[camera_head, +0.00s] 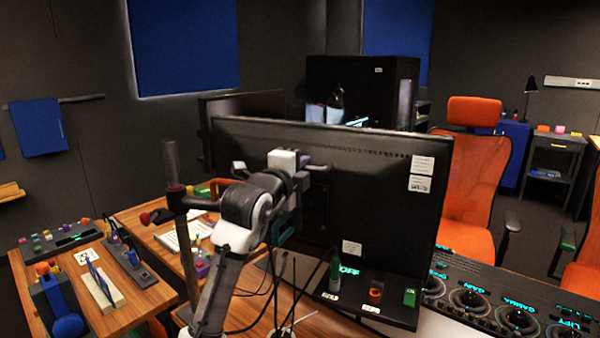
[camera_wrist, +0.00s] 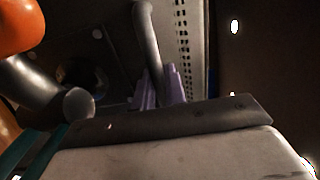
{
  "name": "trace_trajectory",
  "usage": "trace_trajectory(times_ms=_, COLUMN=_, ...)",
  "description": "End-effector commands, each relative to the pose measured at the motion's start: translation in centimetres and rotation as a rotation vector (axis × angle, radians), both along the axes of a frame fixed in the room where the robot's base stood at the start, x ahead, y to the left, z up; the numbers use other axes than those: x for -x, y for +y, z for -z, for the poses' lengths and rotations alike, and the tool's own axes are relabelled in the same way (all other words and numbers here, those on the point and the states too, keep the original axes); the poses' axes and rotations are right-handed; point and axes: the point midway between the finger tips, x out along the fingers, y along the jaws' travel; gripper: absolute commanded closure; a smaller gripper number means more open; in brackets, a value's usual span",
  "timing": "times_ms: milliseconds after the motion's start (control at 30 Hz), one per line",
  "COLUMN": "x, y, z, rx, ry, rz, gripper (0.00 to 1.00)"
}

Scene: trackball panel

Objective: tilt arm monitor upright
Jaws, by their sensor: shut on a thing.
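The arm monitor (camera_head: 365,190) is in the middle of the head view, seen from behind, with its dark back and white labels facing me. Its panel looks tilted rather than plumb, though the exact angle is hard to judge. My gripper (camera_head: 305,160) is at the upper left part of its back. In the wrist view, the purple fingers of my gripper (camera_wrist: 160,90) are shut on a grey bar-shaped handle (camera_wrist: 147,40) in front of the monitor's back (camera_wrist: 105,50). My wrist and arm hide part of the monitor's mount.
A dark shelf with small items (camera_head: 365,305) sits below the monitor. A console with dials (camera_head: 510,310) is at the lower right. An upright post (camera_head: 180,215) stands close left of my arm. Wooden desks (camera_head: 140,295) lie left, and an orange chair (camera_head: 470,195) stands behind right.

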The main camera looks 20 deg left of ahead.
Motion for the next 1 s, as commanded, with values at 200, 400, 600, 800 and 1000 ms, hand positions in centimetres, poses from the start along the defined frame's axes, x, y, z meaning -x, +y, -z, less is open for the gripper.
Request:
trace_trajectory(times_ms=200, x=0.0, y=0.0, z=-0.2, rx=0.0, ry=-0.004, rz=0.0, gripper=0.71)
trace_trajectory(times_ms=400, x=0.0, y=0.0, z=-0.1, rx=0.0, ry=-0.002, rz=0.0, gripper=0.71)
trace_trajectory(times_ms=600, x=1.3, y=0.2, z=0.1, rx=0.0, ry=-0.004, rz=-0.001, gripper=0.71)
trace_trajectory(times_ms=800, x=5.4, y=0.7, z=0.3, rx=-0.001, ry=-0.005, rz=-0.003, gripper=0.71)
trace_trajectory(times_ms=1000, x=9.9, y=1.1, z=0.1, rx=0.0, ry=-0.006, rz=-0.002, gripper=0.71)
